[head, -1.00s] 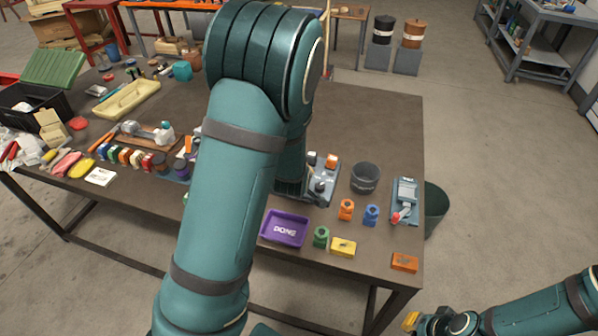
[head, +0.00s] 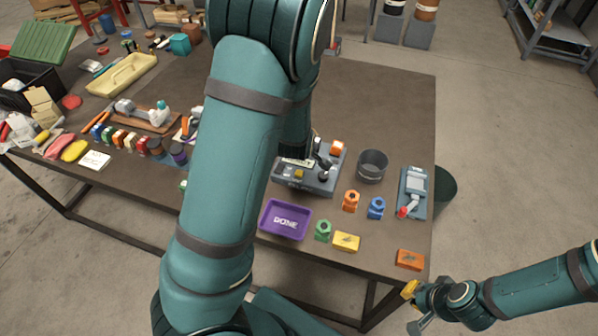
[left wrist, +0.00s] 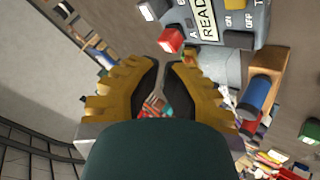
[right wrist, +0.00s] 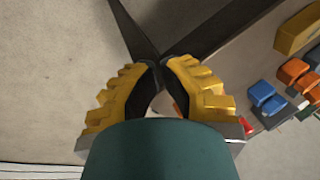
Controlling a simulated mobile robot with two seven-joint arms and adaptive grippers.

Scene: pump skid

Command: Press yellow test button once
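A grey control box (head: 318,184) stands near the table's front, right of my left arm. A small yellow button (head: 299,174) shows on it beside a pale label. A yellowish part (left wrist: 232,4) is cut off by the top edge. My left gripper (left wrist: 164,65) is empty, its fingertips close together, short of the box; my arm hides it in the head view. My right gripper (head: 412,308) is shut and empty, off the table's front right corner; its wrist view shows its fingertips together (right wrist: 160,64).
A purple DONE tray (head: 285,219), green (head: 323,230), orange (head: 351,200) and blue (head: 376,208) parts, a yellow block (head: 346,242) and a dark cup (head: 372,165) crowd around the box. A grey device (head: 412,190) stands at right.

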